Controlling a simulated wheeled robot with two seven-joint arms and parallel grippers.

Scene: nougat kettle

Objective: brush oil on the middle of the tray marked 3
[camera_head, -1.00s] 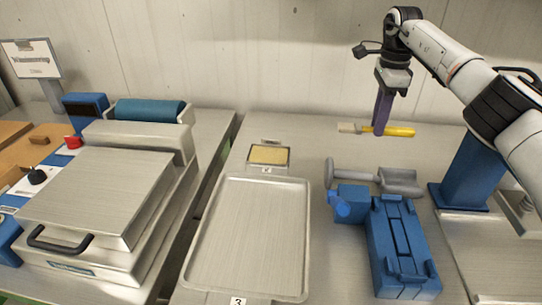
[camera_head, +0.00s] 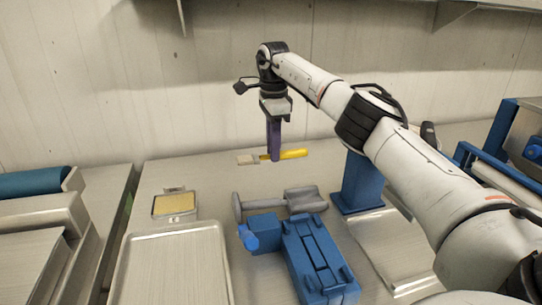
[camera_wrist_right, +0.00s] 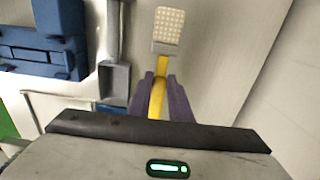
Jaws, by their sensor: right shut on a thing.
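My right gripper (camera_head: 274,157) is shut on the yellow handle of a brush (camera_head: 292,154). It holds the brush level above the table, with the pale bristle head (camera_head: 248,159) pointing left. In the right wrist view, the brush head (camera_wrist_right: 168,28) sticks out beyond the purple fingers (camera_wrist_right: 159,95). The metal tray (camera_head: 172,265) lies at the lower left, and its near part is cut off by the picture's edge. Its number label is out of view now. A small dish with a yellowish surface (camera_head: 174,204) sits behind the tray. My left gripper is not in view.
A grey scoop-like tool (camera_head: 300,199) lies below the brush. A blue block-like fixture (camera_head: 318,255) stands right of the tray, and a blue post (camera_head: 360,180) stands behind it. A machine with a teal roller (camera_head: 35,183) is at the left. The wall is close behind.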

